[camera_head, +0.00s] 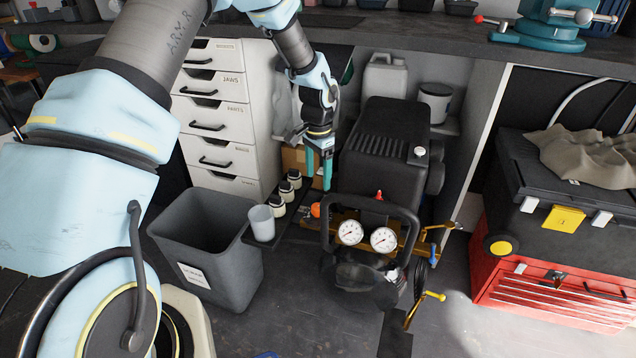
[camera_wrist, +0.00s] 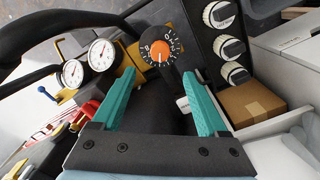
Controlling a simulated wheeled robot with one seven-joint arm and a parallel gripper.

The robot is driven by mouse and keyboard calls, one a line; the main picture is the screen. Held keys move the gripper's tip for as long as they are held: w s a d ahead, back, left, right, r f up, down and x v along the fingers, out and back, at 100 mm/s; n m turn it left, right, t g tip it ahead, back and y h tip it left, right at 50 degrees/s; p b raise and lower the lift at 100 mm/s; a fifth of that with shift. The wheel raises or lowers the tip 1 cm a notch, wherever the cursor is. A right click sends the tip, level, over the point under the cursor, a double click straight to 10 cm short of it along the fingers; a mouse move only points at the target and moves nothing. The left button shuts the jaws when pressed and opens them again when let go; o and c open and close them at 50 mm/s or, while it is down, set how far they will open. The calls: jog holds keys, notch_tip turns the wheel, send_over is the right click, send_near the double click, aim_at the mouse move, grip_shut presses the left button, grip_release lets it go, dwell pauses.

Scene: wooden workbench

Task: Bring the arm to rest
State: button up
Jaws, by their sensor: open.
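My gripper (camera_head: 319,170) points down beside the black compressor (camera_head: 385,150), near its front left. In the wrist view, the two teal fingers of my gripper (camera_wrist: 163,103) stand wide apart with nothing between them. An orange-centred dial knob (camera_wrist: 160,52) lies beyond the fingertips, apart from them. In the head view the orange knob (camera_head: 315,210) shows just below and left of the fingertips.
Two gauges (camera_head: 366,236) are on the compressor's front. White drawers (camera_head: 215,110) are behind; a red toolbox (camera_head: 550,285) is right.

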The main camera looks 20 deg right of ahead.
dwell(0.4)
jog(key=s+a+r+n, duration=0.1)
jog(key=a+r+n, duration=0.25)
jog(key=a, duration=0.55)
jog(key=s+a+r+n+t, duration=0.1)
jog(key=a+r+n, duration=0.3)
jog(key=a, duration=0.5)
jog(key=s+a+r+n, duration=0.1)
jog(key=a+r+n, duration=0.1)
jog(key=a+r, duration=0.55)
jog(key=s+a+n, duration=0.4)
jog(key=s+a, duration=0.3)
jog(key=a, duration=0.3)
notch_tip(320, 180, up, 16)
jog(key=p, duration=1.4)
jog(key=shift+a+f+n+t+p, duration=0.15)
jog(key=shift+f+n+t+p, duration=0.15)
jog(key=shift+n+p, duration=0.1)
jog(key=shift+s, duration=0.1)
